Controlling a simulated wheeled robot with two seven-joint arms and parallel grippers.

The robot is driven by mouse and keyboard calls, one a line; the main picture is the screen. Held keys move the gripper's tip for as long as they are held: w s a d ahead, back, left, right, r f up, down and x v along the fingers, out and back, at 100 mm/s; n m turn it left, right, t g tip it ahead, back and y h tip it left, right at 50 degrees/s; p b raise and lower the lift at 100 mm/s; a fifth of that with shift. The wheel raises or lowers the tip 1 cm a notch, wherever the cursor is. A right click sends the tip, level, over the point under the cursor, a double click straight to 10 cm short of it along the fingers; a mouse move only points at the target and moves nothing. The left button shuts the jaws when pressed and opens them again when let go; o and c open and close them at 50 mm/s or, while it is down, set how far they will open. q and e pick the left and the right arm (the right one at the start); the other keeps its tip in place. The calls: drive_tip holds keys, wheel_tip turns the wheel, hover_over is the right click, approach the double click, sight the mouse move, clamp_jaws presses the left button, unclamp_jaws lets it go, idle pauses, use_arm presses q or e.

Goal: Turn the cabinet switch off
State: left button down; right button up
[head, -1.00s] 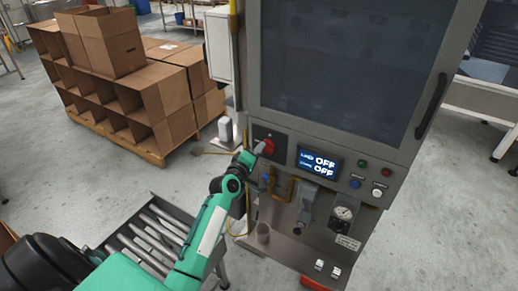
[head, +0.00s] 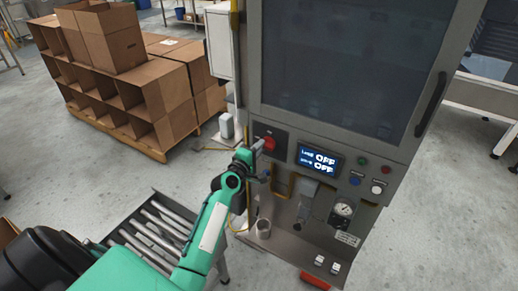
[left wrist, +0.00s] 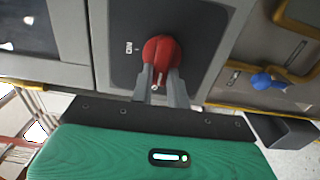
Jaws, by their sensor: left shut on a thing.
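The cabinet (head: 300,125) is a grey machine with a dark window and a control panel below. Its switch is a red rotary knob (head: 270,143) on a dark plate at the panel's left; the knob also shows in the left wrist view (left wrist: 161,50), with an ON mark to its left. My left gripper (head: 258,147) is at the knob. In the left wrist view its two fingers (left wrist: 160,80) lie on either side of the knob's lower part, shut on it. The display (head: 319,160) reads OFF on both lines. My right gripper is not in view.
Buttons (head: 376,189) sit right of the display, with a gauge (head: 343,209) below. A blue valve handle (left wrist: 262,81) and yellow pipe are close right of the switch in the left wrist view. A roller conveyor (head: 158,228) and stacked cartons (head: 150,90) stand left.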

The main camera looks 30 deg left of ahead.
use_arm(q)
drive_tip(key=c, duration=1.4)
unclamp_jaws()
drive_tip(key=shift+o, duration=0.2)
drive_tip(key=s+b, duration=0.3)
drive_tip(key=s, duration=1)
drive_tip(key=shift+s+b, duration=0.3)
drive_tip(key=shift+s, duration=0.1)
